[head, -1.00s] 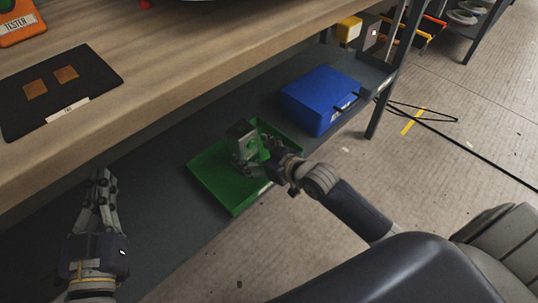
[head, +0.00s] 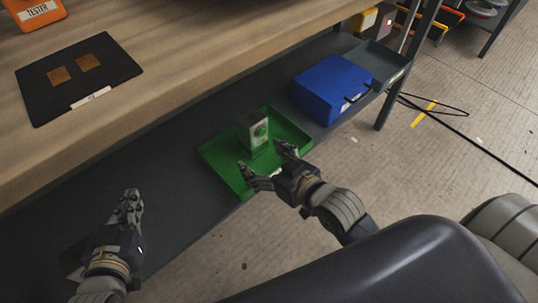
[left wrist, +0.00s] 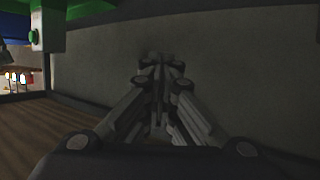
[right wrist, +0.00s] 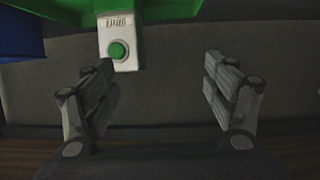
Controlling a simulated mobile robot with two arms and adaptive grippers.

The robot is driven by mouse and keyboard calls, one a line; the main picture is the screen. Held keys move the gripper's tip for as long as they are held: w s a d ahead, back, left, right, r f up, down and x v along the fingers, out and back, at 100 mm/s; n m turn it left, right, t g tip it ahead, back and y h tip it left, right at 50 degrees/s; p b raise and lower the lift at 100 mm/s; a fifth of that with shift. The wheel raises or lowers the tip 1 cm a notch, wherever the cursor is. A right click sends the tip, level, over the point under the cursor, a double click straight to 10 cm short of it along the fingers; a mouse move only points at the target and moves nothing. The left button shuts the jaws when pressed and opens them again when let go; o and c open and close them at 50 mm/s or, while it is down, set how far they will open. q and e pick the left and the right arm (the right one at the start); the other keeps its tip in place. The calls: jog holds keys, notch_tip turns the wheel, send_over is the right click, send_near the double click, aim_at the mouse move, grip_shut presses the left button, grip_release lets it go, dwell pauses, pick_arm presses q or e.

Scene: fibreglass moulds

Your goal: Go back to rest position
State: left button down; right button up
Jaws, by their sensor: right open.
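My right gripper (head: 265,165) is open and empty at the near edge of the green tray, its fingers apart on both sides in the right wrist view (right wrist: 160,95). A small grey-white box with a round green button (head: 253,135) stands in the green tray (head: 220,160) on the lower shelf. The box also shows beyond the fingers in the right wrist view (right wrist: 118,45), apart from them. My left gripper (head: 131,196) is over the left part of the lower shelf, empty. Its fingertips are together in the left wrist view (left wrist: 162,65).
A blue case (head: 330,88) stands on the lower shelf (head: 170,150) right of the tray. The wooden tabletop (head: 180,50) above carries a black mat (head: 40,90) with two copper-coloured squares and an orange tester (head: 35,12). A cable lies on the floor at right.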

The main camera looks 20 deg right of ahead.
jog(key=s+r, duration=0.1)
jog(key=s+r+m+h, duration=0.1)
jog(key=r, duration=0.1)
jog(key=shift+f, duration=0.1)
dwell(0.3)
